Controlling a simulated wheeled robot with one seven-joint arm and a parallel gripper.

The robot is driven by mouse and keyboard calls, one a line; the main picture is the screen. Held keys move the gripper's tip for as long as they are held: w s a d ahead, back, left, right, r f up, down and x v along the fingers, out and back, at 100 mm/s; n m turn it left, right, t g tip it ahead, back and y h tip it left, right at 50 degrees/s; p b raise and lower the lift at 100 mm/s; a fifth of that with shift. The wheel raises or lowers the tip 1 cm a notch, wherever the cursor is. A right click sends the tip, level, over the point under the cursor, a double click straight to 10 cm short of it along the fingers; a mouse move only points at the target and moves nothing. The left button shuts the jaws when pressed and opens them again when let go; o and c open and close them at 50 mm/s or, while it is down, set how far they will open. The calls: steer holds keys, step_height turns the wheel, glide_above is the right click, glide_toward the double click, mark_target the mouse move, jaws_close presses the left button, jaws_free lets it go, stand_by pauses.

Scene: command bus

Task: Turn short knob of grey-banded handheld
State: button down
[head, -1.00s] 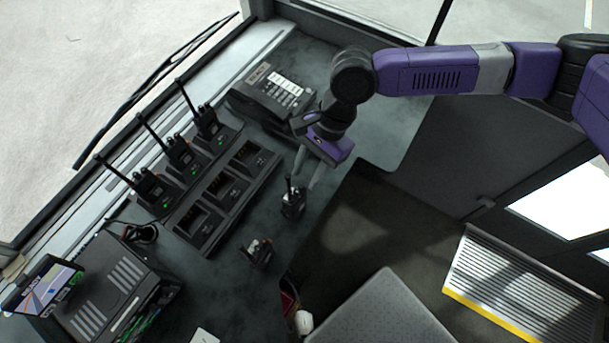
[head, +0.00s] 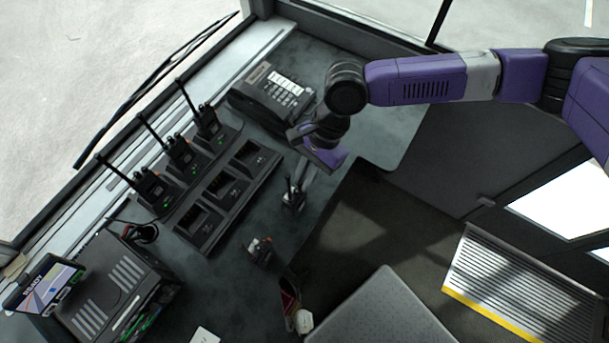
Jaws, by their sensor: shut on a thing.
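A small dark handheld (head: 292,202) stands upright on the desk near its right edge, with a pale grey band low on its body. Its top carries short stubs, too small to tell apart clearly. My gripper (head: 299,182) reaches down from the upper right, and its pale fingers are at the top of this handheld. It is shut on the short knob there, though the fingers partly hide the contact. A second loose handheld (head: 259,251), with an orange touch on top, stands nearer the front left, clear of my gripper.
A charger rack (head: 190,243) holds several radios with tall antennas in its back row; its front slots are empty. A black box unit (head: 105,290) is at lower left. The desk edge drops away to the right.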

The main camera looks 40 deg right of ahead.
steer(key=shift+w+n+g, duration=0.15)
steer(key=shift+n+g, duration=0.35)
steer(key=shift+n, duration=0.7)
steer(key=c, duration=1.5)
jaws_free()
steer(key=shift+o, duration=0.2)
steer(key=v, duration=0.7)
steer(key=shift+r+b, duration=0.35)
steer(key=shift+r, duration=0.1)
